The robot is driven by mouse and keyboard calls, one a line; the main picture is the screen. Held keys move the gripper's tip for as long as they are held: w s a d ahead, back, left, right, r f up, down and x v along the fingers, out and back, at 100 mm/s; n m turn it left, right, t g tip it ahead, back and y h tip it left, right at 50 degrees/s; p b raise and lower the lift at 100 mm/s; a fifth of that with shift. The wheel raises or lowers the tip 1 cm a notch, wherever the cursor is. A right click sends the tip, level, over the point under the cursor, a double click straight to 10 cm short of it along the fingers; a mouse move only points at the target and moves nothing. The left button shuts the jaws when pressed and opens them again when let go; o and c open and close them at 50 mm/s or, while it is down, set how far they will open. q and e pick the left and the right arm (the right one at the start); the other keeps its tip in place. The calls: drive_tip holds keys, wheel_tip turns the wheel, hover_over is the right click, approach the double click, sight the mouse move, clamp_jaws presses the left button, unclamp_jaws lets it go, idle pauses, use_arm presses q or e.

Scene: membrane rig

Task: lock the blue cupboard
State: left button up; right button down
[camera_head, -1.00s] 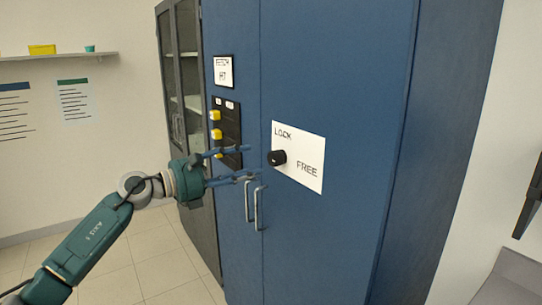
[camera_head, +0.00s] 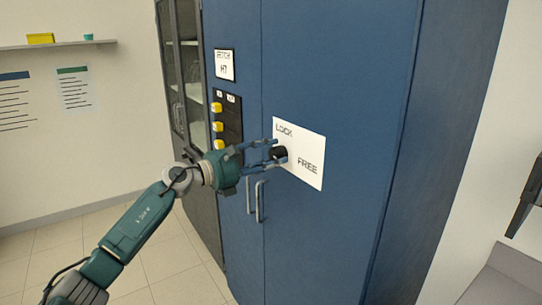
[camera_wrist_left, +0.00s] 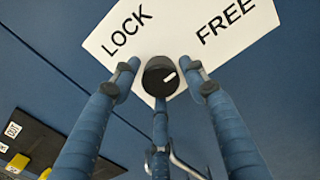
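The blue cupboard (camera_head: 335,75) stands in the middle of the head view, with its doors closed. A white plate (camera_head: 311,154) marked LOCK and FREE is on its right door. A black knob (camera_head: 279,152) sits at the plate's left side; in the left wrist view the knob (camera_wrist_left: 161,76) has a white mark pointing toward FREE. My left gripper (camera_head: 276,151) is at the knob. My right gripper is not in view.
Two door handles (camera_head: 259,202) hang below the knob. A black panel with yellow buttons (camera_head: 217,127) is on the left door. A dark glass cabinet (camera_head: 178,90) stands at the left. A grey surface (camera_head: 500,280) is at the lower right.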

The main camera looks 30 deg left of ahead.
use_arm(q)
drive_tip(key=c, duration=0.6)
drive_tip(key=shift+c, duration=0.2)
